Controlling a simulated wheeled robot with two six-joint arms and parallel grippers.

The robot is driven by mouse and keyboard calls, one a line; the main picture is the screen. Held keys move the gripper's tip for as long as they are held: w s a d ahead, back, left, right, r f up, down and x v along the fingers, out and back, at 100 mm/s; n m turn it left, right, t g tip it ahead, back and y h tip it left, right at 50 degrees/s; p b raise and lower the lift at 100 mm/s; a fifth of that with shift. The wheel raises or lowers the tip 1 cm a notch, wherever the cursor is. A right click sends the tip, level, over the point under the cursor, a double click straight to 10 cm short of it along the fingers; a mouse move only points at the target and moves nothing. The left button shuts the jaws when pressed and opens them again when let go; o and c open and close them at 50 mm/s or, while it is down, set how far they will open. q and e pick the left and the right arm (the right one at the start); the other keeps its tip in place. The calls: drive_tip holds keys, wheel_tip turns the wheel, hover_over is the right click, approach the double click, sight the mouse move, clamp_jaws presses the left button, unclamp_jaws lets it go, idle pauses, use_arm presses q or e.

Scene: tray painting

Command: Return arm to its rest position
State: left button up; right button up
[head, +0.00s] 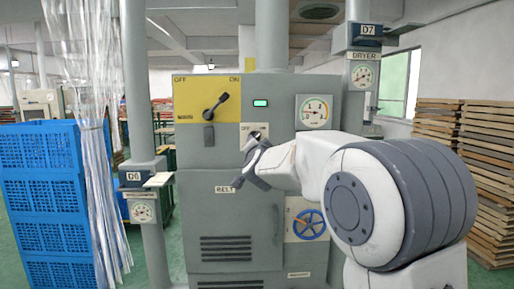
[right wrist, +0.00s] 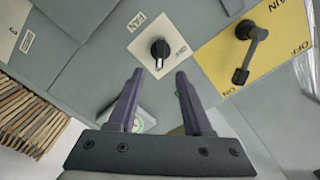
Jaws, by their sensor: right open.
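My right arm (head: 400,200) reaches in from the right in the head view, in front of a grey cabinet (head: 215,160). My right gripper (head: 247,162) is open and empty there, before a small pale plate marked OFF (head: 247,127). The fingers look clear of the knob, though the exact gap is hard to tell. My left gripper is out of view.
A yellow OFF/ON panel (head: 187,86) holds a black lever (head: 217,104) angled toward ON. The cabinet also has a gauge (head: 314,112) and a blue handwheel (head: 309,225). Blue crates (head: 45,200) stand left, behind a clear strip curtain (head: 90,150); stacked wooden trays (head: 487,150) stand right.

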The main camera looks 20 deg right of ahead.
drive_tip(key=s+a+f+n+g+y+p, duration=0.1)
drive_tip(key=s+a+f+n+g+y, duration=0.15)
drive_tip(key=s+a+f+n, duration=0.4)
drive_tip(key=s+a+f+n+g+y+p, duration=0.1)
drive_tip(key=s+a+f+g+y, duration=0.2)
drive_tip(key=a, duration=0.6)
drive_tip(key=s+a+f+n+g+y+p, duration=0.1)
drive_tip(key=s+a+f+n+g+y, duration=0.15)
drive_tip(key=s+a+f+y, duration=0.35)
drive_tip(key=s+a+f+n+g+h, duration=0.2)
drive_tip(key=s+a+f+n+g, duration=0.15)
drive_tip(key=s, duration=0.65)
drive_tip(key=s+d+f+n+g+h+p, duration=0.1)
drive_tip(key=s+d+f+n+g, duration=0.1)
drive_tip(key=s, duration=0.8)
drive_tip(key=s+d+f+n+g+h+p, duration=0.1)
drive_tip(key=s+d+f+n+g+h, duration=0.1)
drive_tip(key=s, duration=0.8)
wheel_tip(320, 180, down, 3)
drive_tip(key=shift+d+n+g, duration=0.45)
drive_tip(key=shift+n+g, duration=0.5)
drive_tip(key=shift+n, duration=0.2)
drive_tip(key=shift+w+h, duration=0.1)
drive_tip(key=shift+h, duration=0.15)
